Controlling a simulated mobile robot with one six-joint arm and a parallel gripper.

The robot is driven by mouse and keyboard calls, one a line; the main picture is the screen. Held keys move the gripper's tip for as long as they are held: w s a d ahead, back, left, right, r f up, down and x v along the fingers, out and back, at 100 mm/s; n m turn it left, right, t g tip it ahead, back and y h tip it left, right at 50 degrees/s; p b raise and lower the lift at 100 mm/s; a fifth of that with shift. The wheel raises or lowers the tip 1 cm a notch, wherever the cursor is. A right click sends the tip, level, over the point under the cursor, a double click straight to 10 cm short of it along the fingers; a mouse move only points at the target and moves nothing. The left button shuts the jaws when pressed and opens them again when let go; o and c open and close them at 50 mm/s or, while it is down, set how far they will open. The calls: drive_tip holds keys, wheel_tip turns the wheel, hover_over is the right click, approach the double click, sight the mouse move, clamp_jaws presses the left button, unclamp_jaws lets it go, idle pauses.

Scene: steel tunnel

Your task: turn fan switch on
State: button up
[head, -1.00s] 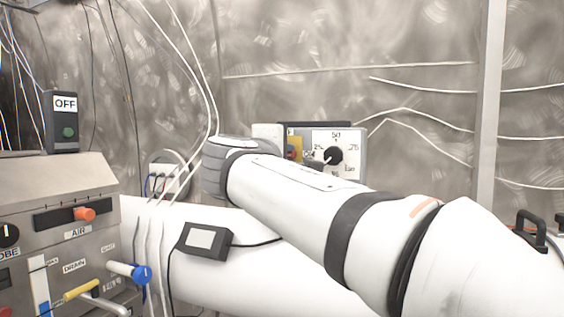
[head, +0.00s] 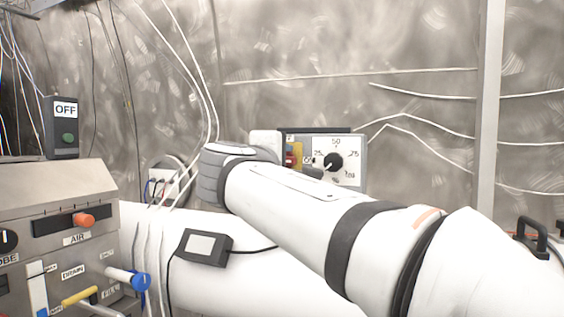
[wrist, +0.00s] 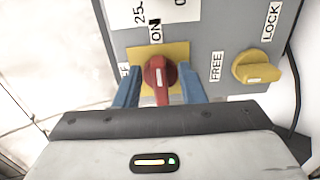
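The fan switch is a red knob (wrist: 159,76) on a yellow plate, on a grey panel (wrist: 205,40). Its white mark runs up and down, in line with the ON label (wrist: 155,30) above it. A partly covered label ending in F shows at its left. My gripper (wrist: 160,90) is open, one blue finger on each side of the knob, with a gap showing on both sides. In the head view the red knob (head: 291,156) shows small beside the dial, and my arm hides most of my gripper.
A yellow knob (wrist: 254,68) with FREE and LOCK labels sits right of the switch. The panel's black dial (head: 333,161) is close by. A control box (head: 60,220) with knobs and levers stands at left, under a small OFF box (head: 62,128). Loose cables hang between.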

drive_tip(key=v, duration=0.7)
drive_tip(key=shift+s, duration=0.2)
drive_tip(key=shift+r, duration=0.1)
drive_tip(key=s+d+f+m+g+y+p, duration=0.1)
drive_tip(key=s+d+f+m+g+p, duration=0.1)
drive_tip(key=d+f+g+p, duration=0.4)
drive_tip(key=s+d+f+m+g+p, duration=0.1)
drive_tip(key=d+f+m+g+p, duration=0.25)
drive_tip(key=d+f, duration=0.5)
drive_tip(key=s+d+f+m+g+y+p, duration=0.2)
drive_tip(key=s+f+m+g+y+p, duration=0.3)
drive_tip(key=s+f+m+p, duration=0.3)
drive_tip(key=s+f, duration=0.3)
drive_tip(key=s, duration=0.3)
drive_tip(key=shift+s+d+f+p, duration=0.2)
drive_tip(key=shift+d+f+p, duration=0.1)
drive_tip(key=shift+d+f, duration=0.1)
